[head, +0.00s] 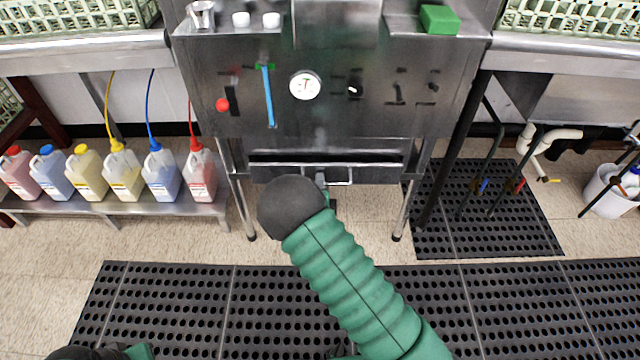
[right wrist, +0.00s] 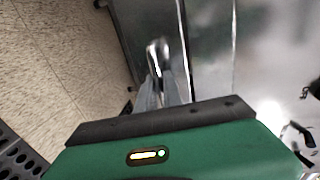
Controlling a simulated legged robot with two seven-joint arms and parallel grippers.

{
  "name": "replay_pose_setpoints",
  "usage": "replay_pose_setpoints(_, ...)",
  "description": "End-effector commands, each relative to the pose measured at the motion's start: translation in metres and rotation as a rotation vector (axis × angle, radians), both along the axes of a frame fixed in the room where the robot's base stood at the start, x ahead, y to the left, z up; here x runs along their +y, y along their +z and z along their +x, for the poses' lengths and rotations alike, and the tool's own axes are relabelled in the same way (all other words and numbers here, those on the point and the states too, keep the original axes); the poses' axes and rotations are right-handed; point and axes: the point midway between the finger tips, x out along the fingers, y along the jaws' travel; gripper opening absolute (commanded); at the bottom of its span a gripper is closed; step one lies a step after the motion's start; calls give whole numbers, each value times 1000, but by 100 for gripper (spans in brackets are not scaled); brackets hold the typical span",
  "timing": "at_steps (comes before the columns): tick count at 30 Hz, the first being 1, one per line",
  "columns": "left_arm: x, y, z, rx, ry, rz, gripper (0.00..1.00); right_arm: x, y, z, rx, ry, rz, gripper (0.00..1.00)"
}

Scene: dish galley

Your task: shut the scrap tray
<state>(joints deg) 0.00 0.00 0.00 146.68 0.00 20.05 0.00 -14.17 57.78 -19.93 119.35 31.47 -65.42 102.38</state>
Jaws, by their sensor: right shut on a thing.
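The scrap tray (head: 275,172) is a steel drawer low under the dish machine, with a bar handle (head: 341,183) on its front. A dark gap shows above its front; I cannot tell how far out it stands. My right gripper (head: 321,180) is at the left part of the handle, mostly hidden behind my dark wrist joint. In the right wrist view my right gripper (right wrist: 162,80) is shut on the shiny handle (right wrist: 157,52). My left gripper is out of view; only a dark and green part of that arm shows at the bottom left.
The dish machine (head: 330,120) stands on thin legs, with a gauge (head: 305,86) on its front. Several jugs (head: 123,172) stand on a low shelf at left. A white bucket (head: 608,190) is at right. Black perforated mats (head: 180,310) cover the floor in front.

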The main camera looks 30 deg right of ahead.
Motion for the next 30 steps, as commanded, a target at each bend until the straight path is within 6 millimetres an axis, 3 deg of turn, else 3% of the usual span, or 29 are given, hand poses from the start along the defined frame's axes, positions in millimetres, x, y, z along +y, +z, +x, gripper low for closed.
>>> replay_pose_setpoints(4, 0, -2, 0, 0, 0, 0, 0, -5, -4, 0, 9, -9, 1, 0)
replay_pose_setpoints(12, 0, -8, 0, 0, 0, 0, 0, -24, -5, 30, 9, -9, 2, 0)
replay_pose_setpoints(20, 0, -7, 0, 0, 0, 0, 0, -25, -3, 32, 8, -7, 1, 0)
replay_pose_setpoints(21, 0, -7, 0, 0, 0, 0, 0, -25, -3, 32, 7, -7, 0, 15)
replay_pose_setpoints(25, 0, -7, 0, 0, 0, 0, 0, -24, -2, 32, 5, -6, 0, 32)
replay_pose_setpoints(30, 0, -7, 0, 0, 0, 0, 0, -23, 1, 33, 0, -4, -1, 33)
